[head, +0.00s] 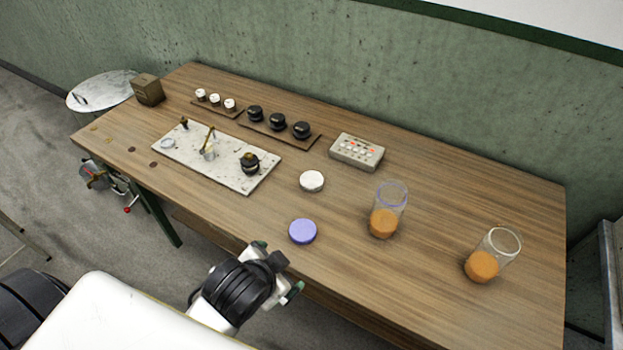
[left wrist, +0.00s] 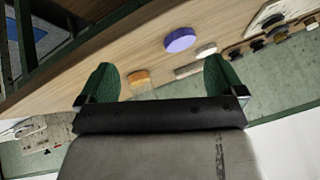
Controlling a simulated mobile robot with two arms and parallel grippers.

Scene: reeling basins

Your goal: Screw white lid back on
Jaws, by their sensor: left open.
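The white lid (head: 312,181) lies flat on the wooden table. It also shows in the left wrist view (left wrist: 206,50). The purple lid (head: 303,231) lies nearer the front edge and also shows in the left wrist view (left wrist: 180,40). A white-rimmed glass jar (head: 501,243) with orange contents stands uncovered at the right. A purple-rimmed jar (head: 391,197), also uncovered with orange contents, stands left of it. My left gripper (head: 279,268) is open and empty at the table's front edge, close to the purple lid; its green fingers (left wrist: 163,82) show in the left wrist view. My right gripper is out of view.
A grey button box (head: 357,151) stands behind the white lid. A speckled slab (head: 190,163) with small fittings and strips of black knobs (head: 278,122) and white knobs (head: 215,100) occupy the left. The table (head: 430,290) is clear around both jars. A green wall (head: 420,80) stands behind.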

